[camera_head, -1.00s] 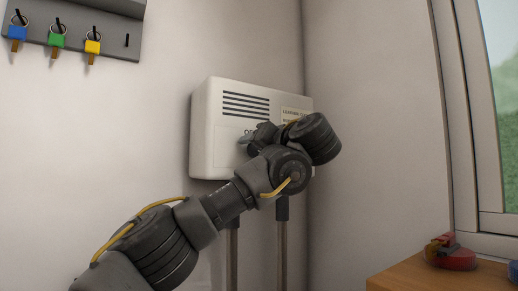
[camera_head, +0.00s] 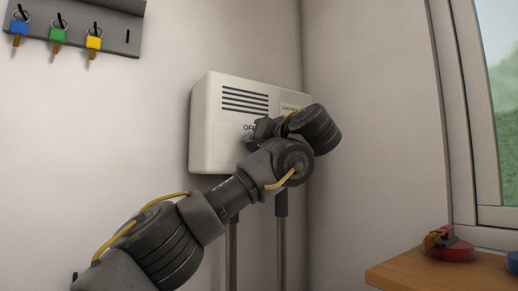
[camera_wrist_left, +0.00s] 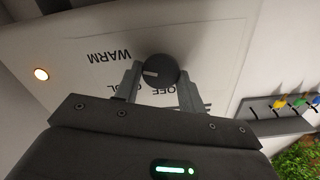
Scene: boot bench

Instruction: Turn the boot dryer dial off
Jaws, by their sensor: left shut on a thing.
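The boot dryer (camera_head: 212,125) is a white wall box with dark vent slots; in the head view my arm covers much of its front. In the left wrist view its dark round dial (camera_wrist_left: 160,71) sits between the two fingers of my left gripper (camera_wrist_left: 161,78), which is shut on it. The dial's pale pointer mark points left in that view. The upside-down labels WARM, OFF and a partly hidden COOL surround it. A lamp (camera_wrist_left: 41,74) glows on the panel. In the head view my left gripper (camera_head: 251,139) reaches the box front, and the dial is hard to see.
A key rack (camera_head: 85,22) with blue, green and yellow tagged keys hangs at upper left. Two grey pipes (camera_head: 281,245) run down below the dryer. A wooden surface (camera_head: 420,268) at lower right holds a red object (camera_head: 449,248). A window is at right.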

